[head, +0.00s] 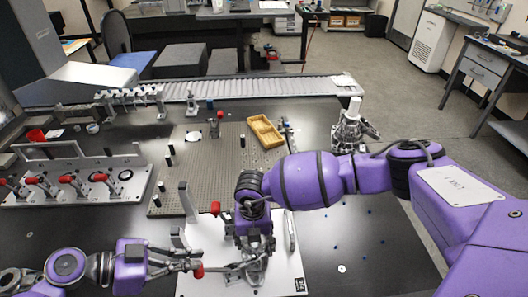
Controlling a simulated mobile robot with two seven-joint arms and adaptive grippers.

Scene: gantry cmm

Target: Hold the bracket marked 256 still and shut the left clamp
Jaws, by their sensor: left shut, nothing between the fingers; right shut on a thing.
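My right gripper (256,272) points down over a white plate (213,236) and is shut on a grey part, apparently the bracket, which it mostly hides. I cannot read a number on that part. My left gripper (194,260) is shut and empty at the left side of the plate. A red-tipped clamp handle (199,272) lies just under its fingertips, with a lever running right toward the part. I cannot tell whether the fingers touch it. Another red handle (215,208) stands upright just behind my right gripper.
A perforated plate (225,150) with black posts and a yellow tray (265,132) lies behind. A grey fixture (75,178) with several red-handled clamps stands at left. A white-topped device (352,120) stands at back right. The dark table is mostly clear at right.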

